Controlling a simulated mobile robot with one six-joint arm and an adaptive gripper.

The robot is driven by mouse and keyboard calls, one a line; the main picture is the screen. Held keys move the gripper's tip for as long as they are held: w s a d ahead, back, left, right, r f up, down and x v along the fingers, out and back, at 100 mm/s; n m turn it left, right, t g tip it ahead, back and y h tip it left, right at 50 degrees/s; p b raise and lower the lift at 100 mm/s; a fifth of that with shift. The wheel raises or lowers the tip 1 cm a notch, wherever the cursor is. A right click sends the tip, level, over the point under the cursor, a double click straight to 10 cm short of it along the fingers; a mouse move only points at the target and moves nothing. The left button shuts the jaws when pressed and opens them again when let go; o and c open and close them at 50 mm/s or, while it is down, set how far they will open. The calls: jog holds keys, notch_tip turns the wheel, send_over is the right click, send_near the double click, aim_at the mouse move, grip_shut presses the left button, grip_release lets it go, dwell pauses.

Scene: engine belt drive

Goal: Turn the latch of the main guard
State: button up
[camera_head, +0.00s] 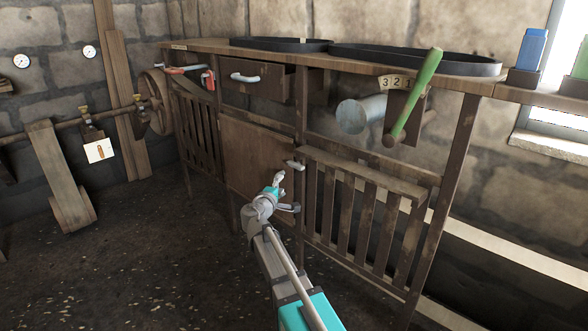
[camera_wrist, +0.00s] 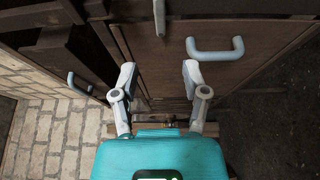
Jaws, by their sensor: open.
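The guard looks to be the plain wooden panel (camera_head: 255,148) in the middle of the bench front. A small pale grey latch or handle (camera_head: 294,165) sits at its upper right edge. My gripper (camera_head: 284,182) is just below and in front of that piece, and no contact shows. In the wrist view my gripper (camera_wrist: 159,74) has its two fingers spread, with nothing between them. A grey bar (camera_wrist: 159,17) lies beyond the fingertips, and a grey U-shaped handle (camera_wrist: 215,49) is beyond the right finger. I cannot tell which of these is the latch.
A slatted wooden guard (camera_head: 365,215) stands to the right of the panel, another (camera_head: 196,125) to the left. Above are an open drawer (camera_head: 255,80), a grey cylinder (camera_head: 361,114) and a green-handled lever (camera_head: 418,92). The floor in front is clear.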

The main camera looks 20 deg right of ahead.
aim_at(294, 167)
jog(key=x, duration=1.3)
jog(key=shift+w+d, duration=0.15)
jog(key=shift+w, duration=0.05)
grip_shut()
